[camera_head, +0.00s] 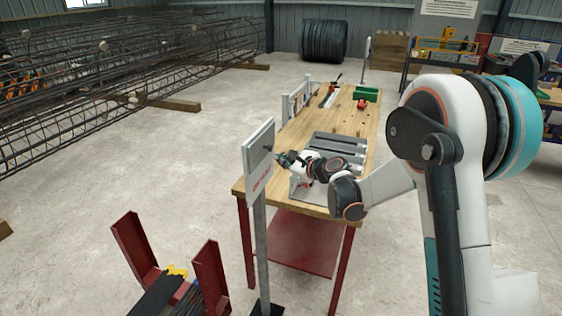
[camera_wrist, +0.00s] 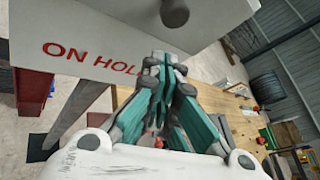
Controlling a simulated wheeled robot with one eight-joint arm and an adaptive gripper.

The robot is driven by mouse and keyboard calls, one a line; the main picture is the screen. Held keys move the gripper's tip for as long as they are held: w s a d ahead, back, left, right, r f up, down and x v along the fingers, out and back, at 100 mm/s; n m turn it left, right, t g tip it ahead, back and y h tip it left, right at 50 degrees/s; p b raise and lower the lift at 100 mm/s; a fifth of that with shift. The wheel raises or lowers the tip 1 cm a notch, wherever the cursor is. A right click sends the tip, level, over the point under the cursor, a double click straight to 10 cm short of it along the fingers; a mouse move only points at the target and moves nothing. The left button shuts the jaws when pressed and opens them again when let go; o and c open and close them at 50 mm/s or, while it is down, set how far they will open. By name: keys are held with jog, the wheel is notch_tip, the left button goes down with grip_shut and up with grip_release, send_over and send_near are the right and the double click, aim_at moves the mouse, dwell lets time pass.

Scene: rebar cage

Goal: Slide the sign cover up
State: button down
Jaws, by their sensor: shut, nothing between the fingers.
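The white sign (camera_head: 258,160) stands upright on a grey post beside the near left end of the workbench. In the wrist view, the sign face (camera_wrist: 90,30) fills the upper left, with red letters reading "ON HOL"; the rest is hidden behind my fingers. A dark grey rounded knob (camera_wrist: 174,10) sticks out from the upper part of the face, cut by the picture's top edge. I cannot make out where the cover ends and the sign behind it begins. My gripper (camera_head: 284,158) is shut and empty, just right of the sign; its fingers (camera_wrist: 160,72) show below the knob, apart from it.
The wooden workbench (camera_head: 352,125) lies behind the sign, with a grey slotted plate (camera_head: 336,146) and a green bin (camera_head: 367,94). A red-ended rack (camera_head: 135,245) stands at lower left. Rebar cages (camera_head: 110,70) fill the far left. Floor between is clear.

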jog(key=f+p+v, duration=0.1)
jog(key=v, duration=0.8)
jog(key=shift+s+d, duration=0.15)
jog(key=shift+d, duration=0.35)
jog(key=shift+r, duration=0.15)
jog(key=s+d+r+n+g+h+b, duration=0.15)
jog(key=s+r+n, duration=0.25)
jog(key=s+n, duration=0.4)
jog(key=s+d+f+n+h+b, duration=0.1)
jog(key=s+d+n, duration=0.3)
jog(key=s, duration=0.6)
jog(key=s+d+f+n+g+h, duration=0.1)
jog(key=s+d+n+h, duration=0.3)
jog(key=s, duration=0.6)
jog(key=s+d+f+n+g+h+b, duration=0.1)
jog(key=s+d+n+h, duration=0.2)
jog(key=s+n, duration=0.3)
jog(key=s+d, duration=0.1)
jog(key=s, duration=0.3)
jog(key=shift+s+d+f+b, duration=0.25)
jog(key=shift+s+d+b, duration=0.05)
jog(key=shift+d+b, duration=0.05)
jog(key=shift+g, duration=0.25)
